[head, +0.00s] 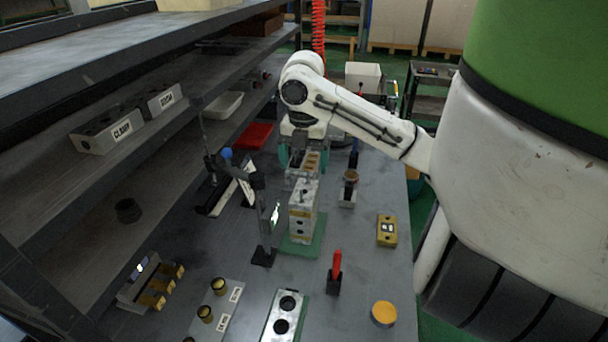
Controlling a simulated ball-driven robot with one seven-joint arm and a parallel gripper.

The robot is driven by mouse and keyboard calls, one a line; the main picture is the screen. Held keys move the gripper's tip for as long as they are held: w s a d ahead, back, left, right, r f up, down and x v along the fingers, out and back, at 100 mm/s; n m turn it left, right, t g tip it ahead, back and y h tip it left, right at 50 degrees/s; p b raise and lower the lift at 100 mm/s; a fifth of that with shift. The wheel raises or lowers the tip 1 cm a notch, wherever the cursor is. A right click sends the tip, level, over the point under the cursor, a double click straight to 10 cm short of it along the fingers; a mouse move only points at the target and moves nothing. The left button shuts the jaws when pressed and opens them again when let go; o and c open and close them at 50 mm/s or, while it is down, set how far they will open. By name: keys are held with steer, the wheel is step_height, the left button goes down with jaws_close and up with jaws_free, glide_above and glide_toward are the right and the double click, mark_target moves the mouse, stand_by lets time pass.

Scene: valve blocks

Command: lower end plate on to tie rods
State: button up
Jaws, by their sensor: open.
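A stack of pale metal valve blocks (302,224) stands upright on a green base (299,249) in the middle of the bench. Its upper face is grey with small dark marks. Tie rods cannot be made out clearly, and I cannot tell whether the top piece is the end plate. My gripper (303,160) points down just behind the top of the stack, with its teal fingers apart. A silver plate with two dark holes (283,317) lies at the front.
A dark stand with a jointed arm (259,200) rises close left of the stack. A red-handled tool (336,270), a yellow block (387,230) and an orange-topped round tin (383,313) stand to the right. Shelving (150,85) with labelled grey bins (107,130) borders the left.

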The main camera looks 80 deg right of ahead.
step_height(320, 180, up, 2)
stand_by(0.9)
